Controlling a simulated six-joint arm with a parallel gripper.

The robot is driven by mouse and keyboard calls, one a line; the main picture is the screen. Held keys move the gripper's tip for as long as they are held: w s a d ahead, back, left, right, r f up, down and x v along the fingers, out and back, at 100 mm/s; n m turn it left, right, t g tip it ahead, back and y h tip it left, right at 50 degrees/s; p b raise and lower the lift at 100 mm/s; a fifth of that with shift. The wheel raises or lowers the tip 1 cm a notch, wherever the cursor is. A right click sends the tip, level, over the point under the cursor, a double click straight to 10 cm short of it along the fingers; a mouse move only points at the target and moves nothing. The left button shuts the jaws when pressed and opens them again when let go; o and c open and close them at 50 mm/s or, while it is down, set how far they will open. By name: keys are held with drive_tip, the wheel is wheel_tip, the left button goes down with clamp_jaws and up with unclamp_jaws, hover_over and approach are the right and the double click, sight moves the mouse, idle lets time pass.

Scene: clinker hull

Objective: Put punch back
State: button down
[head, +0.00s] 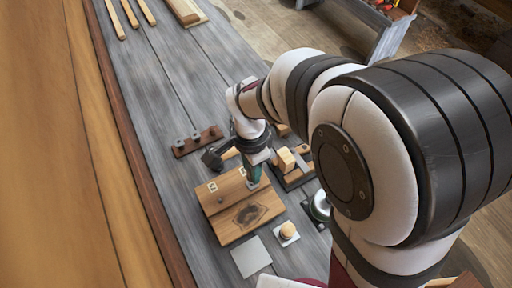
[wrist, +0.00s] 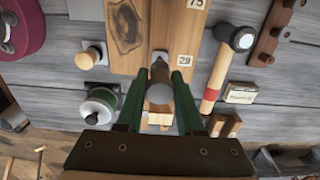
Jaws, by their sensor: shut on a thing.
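My gripper (wrist: 158,82) has green fingers, which are shut on the punch (wrist: 159,92), a grey-brown metal cylinder seen nearly end-on. The board also shows in the wrist view (wrist: 128,35), with tags reading 75 and 29. The fingers hide part of the punch, so I cannot tell whether its lower end touches the board. A dark wooden rack (head: 198,141) with several grey pegs lies beyond the board; it also shows in the wrist view (wrist: 266,42).
A hammer (wrist: 224,65) lies close to the right of the fingers. A round wooden knob on a white plate (head: 287,232), a white square (head: 251,257) and a green-and-white pot (wrist: 100,106) stand near the board. Wooden blocks (head: 287,160) sit behind my gripper.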

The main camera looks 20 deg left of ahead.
drive_tip(key=w+d+r, duration=0.1)
drive_tip(key=d+r, duration=1)
drive_tip(key=shift+d+r, duration=0.2)
drive_tip(key=shift+d, duration=0.1)
idle(0.3)
idle(0.4)
drive_tip(key=shift+r, duration=2.25)
